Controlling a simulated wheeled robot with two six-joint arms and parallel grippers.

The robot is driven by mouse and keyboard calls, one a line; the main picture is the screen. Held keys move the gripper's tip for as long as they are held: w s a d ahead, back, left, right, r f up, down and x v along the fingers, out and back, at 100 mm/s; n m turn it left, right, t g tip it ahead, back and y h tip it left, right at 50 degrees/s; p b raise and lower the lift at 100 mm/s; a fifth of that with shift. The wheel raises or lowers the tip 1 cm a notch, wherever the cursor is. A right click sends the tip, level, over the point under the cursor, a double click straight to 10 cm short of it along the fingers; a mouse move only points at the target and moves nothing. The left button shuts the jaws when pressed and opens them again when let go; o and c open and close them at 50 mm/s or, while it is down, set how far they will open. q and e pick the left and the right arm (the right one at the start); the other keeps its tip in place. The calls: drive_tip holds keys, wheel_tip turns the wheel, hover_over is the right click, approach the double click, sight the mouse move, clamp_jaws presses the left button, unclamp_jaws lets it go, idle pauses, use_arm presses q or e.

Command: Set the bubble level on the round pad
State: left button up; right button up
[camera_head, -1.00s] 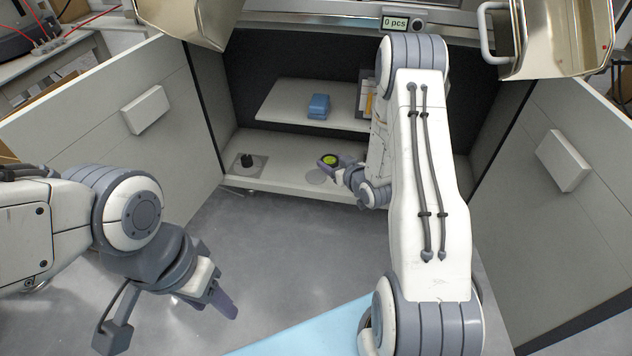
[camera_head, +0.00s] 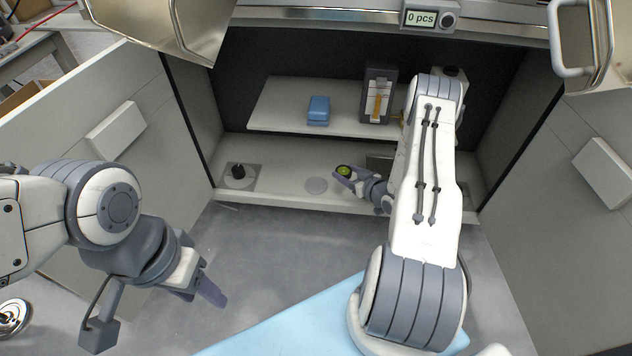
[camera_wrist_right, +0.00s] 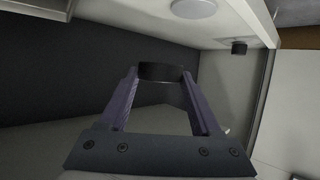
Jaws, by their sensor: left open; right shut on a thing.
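The bubble level (camera_head: 343,170) is a small round black piece with a yellow-green top. My right gripper (camera_head: 347,175) is shut on it, just right of the round pad and a little further back in the head view. In the right wrist view the level (camera_wrist_right: 161,72) sits between the two fingertips of the right gripper (camera_wrist_right: 160,80). The round pad (camera_head: 316,185) is a flat grey disc on the lower shelf; it also shows in the right wrist view (camera_wrist_right: 193,7), bare and apart from the level. My left gripper (camera_head: 208,290) is open and empty at the lower left.
A black knob on a square plate (camera_head: 238,171) stands left of the pad on the lower shelf (camera_head: 285,196). The upper shelf (camera_head: 270,108) carries a blue block (camera_head: 318,110) and a dark box (camera_head: 377,95). Side panels (camera_head: 95,110) flank the cell. The shelf around the pad is clear.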

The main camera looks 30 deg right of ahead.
drive_tip(key=b, duration=0.5)
hover_over(318, 187)
wheel_tip(318, 187, down, 6)
drive_tip(key=shift+r, duration=0.15)
wheel_tip(318, 187, down, 4)
drive_tip(key=b, duration=0.3)
drive_tip(key=shift+b, duration=0.3)
drive_tip(key=o, duration=1.4)
